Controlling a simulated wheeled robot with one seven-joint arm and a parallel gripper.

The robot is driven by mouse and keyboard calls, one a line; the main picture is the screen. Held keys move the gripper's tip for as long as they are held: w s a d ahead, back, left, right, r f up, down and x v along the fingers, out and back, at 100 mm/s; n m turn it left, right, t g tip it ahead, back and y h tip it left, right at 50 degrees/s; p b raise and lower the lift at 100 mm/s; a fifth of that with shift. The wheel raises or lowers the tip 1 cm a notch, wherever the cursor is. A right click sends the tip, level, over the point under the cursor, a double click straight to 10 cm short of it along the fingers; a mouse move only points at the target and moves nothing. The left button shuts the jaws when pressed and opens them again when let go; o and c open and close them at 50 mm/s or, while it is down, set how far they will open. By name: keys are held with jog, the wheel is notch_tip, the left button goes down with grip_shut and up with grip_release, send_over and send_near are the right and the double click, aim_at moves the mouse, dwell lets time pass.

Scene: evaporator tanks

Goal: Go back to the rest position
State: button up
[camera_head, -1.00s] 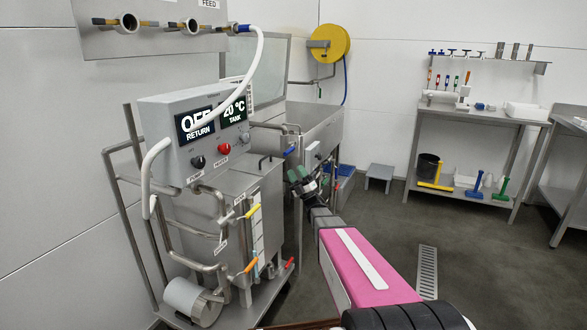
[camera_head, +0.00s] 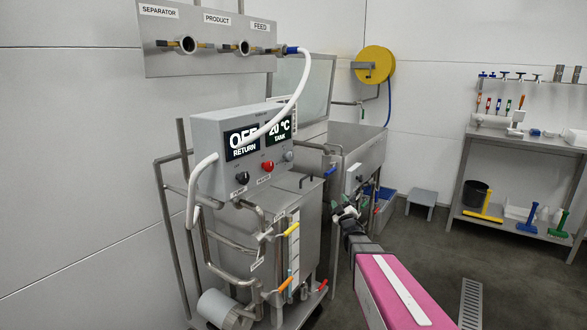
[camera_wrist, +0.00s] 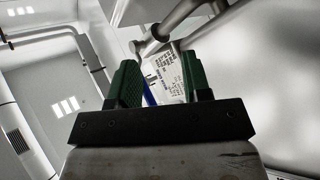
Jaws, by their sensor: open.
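My gripper (camera_head: 346,212) is at the end of my pink arm, right of the evaporator tank unit (camera_head: 262,240) in the head view. In the wrist view my gripper (camera_wrist: 163,85) shows two green fingers, spread apart with nothing held between them. Beyond the fingers are a blue-handled part (camera_wrist: 149,93), a metal pipe (camera_wrist: 180,18) and a white label with small print (camera_wrist: 165,75). Whether the fingers touch anything there I cannot tell; they look apart from it.
The control box (camera_head: 240,150) reads OFF and 20 °C. A grey step (camera_head: 421,199) stands on the floor. A shelf table (camera_head: 470,165) with tools is at right. The floor between is open, with a drain grate (camera_head: 470,305).

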jog(key=s+d+f+m+g+h, duration=0.1)
jog(key=s+f+m+g+h, duration=0.55)
jog(key=s+f+g, duration=0.65)
jog(key=s+a+f+m+g+y, duration=0.1)
jog(key=s+g, duration=0.3)
jog(key=s, duration=0.5)
jog(key=s+a+f+m+g+y, duration=0.1)
jog(key=s+f+m+g, duration=0.2)
jog(key=s, duration=0.5)
jog(key=shift+s+a+f+g+y, duration=0.15)
jog(key=shift+s+f+g+y, duration=0.15)
jog(key=shift+g, duration=0.6)
